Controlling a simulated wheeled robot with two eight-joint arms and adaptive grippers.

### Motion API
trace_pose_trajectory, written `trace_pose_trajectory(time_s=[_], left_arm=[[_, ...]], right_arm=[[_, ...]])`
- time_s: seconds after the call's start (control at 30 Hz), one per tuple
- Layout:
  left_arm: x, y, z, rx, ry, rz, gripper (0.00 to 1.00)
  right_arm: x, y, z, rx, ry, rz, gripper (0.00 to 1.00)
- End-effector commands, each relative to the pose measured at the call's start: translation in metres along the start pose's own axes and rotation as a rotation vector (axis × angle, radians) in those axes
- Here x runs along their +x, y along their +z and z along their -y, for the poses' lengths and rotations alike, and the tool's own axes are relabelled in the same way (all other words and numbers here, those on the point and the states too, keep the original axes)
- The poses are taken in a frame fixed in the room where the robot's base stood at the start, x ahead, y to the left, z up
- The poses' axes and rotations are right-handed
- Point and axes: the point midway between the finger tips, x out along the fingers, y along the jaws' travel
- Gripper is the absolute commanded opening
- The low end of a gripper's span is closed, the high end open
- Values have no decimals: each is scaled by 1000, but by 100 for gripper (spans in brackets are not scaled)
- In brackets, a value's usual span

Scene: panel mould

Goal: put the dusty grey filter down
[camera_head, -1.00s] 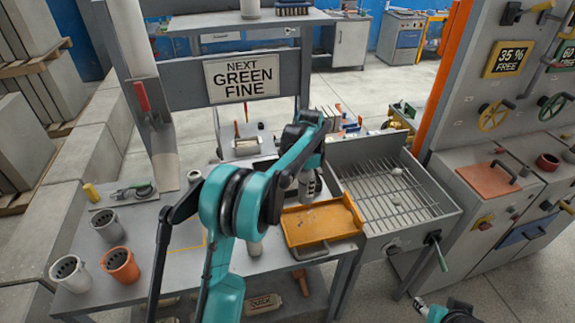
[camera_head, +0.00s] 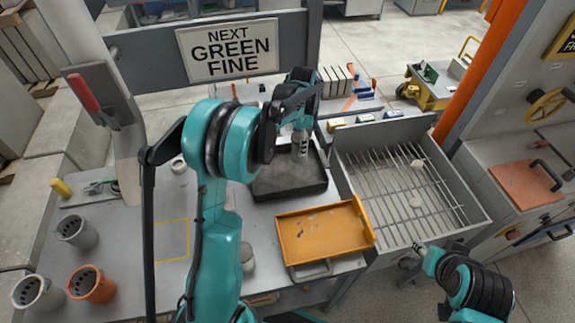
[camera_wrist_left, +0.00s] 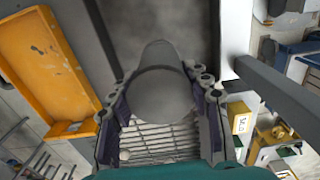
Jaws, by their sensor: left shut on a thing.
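My left gripper (camera_head: 300,148) is shut on the dusty grey filter (camera_wrist_left: 165,95), a round grey cylinder between both fingers in the left wrist view. In the head view, I hold it over the dark, shallow tray (camera_head: 290,186) on the grey bench. From these views I cannot tell whether its lower end touches the tray. The tray's dusty grey floor also shows behind the filter in the left wrist view.
An orange tray (camera_head: 323,238) lies in front of the dark tray. A barred basin (camera_head: 440,225) stands to its right. Grey (camera_head: 76,232), orange (camera_head: 92,284) and pale (camera_head: 38,292) perforated cups stand at the left. A yellow-outlined square (camera_head: 172,240) on the bench is bare.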

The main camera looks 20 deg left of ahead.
Motion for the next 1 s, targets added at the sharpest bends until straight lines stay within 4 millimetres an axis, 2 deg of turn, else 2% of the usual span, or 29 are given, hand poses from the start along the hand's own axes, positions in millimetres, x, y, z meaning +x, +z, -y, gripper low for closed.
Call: trace_pose_trajectory(time_s=[0.1, 0.3, 0.47, 0.7, 1.0], left_arm=[[18, 24, -13, -2, 0, 0, 8], [32, 46, -26, 0, 0, 0, 8], [41, 48, -27, 0, 0, 0, 8], [74, 48, -27, 1, 0, 0, 8], [75, 48, -27, 1, 0, 0, 8]], right_arm=[[5, 3, 0, 0, 0, 0, 40], [8, 5, 0, 0, 0, 0, 40], [9, 6, 0, 0, 0, 0, 40], [16, 11, 0, 0, 0, 0, 40], [17, 12, 0, 0, 0, 0, 40]])
